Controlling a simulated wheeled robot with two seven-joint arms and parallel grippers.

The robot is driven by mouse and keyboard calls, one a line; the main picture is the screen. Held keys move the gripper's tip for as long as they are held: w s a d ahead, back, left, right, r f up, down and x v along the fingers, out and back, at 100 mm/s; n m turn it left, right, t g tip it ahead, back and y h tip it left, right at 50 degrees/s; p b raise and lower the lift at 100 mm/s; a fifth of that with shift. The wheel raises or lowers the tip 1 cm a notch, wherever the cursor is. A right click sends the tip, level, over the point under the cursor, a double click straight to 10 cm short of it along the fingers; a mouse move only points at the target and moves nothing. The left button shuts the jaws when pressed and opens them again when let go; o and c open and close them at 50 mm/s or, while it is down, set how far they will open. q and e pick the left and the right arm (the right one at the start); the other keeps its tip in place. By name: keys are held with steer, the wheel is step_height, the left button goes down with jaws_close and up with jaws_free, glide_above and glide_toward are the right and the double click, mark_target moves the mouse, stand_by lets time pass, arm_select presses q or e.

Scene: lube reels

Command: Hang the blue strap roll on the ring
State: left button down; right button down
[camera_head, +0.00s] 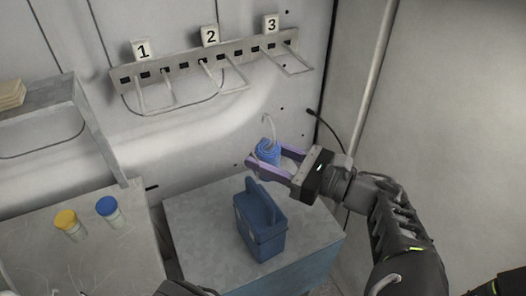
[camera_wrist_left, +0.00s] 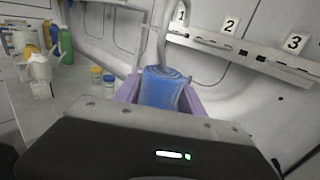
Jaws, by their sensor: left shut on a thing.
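The blue strap roll (camera_head: 268,152) is between the purple fingers of my left gripper (camera_head: 270,168), held in the air in front of the wall. In the left wrist view the roll (camera_wrist_left: 160,88) sits upright between the fingers (camera_wrist_left: 160,95). A thin pale curved metal piece (camera_head: 270,128) rises from the top of the roll; it also shows in the left wrist view (camera_wrist_left: 163,35). The wall rack (camera_head: 190,62) carries metal wire loops under labels 1, 2 and 3, above and apart from the roll. Which loop is the ring I cannot tell. My right gripper is not seen.
A blue box with a handle (camera_head: 260,222) stands on a grey-topped cabinet (camera_head: 190,215) below the gripper. A yellow-capped jar (camera_head: 68,222) and a blue-capped jar (camera_head: 108,208) stand on the left table. A pole (camera_head: 372,75) rises at right.

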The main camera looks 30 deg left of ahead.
arm_select(q)
steer(key=shift+a, duration=0.2)
steer(key=w+a+f+b, duration=0.2)
steer(key=w+a+b, duration=0.3)
steer(key=w+a, duration=0.4)
steer(key=shift+a+f+b, duration=0.2)
steer(key=shift+a+b, duration=0.2)
steer(key=shift+a, duration=1.55)
steer(key=c, duration=0.6)
jaws_free()
steer(key=shift+w+d, duration=0.15)
steer(key=shift+d, duration=3.8)
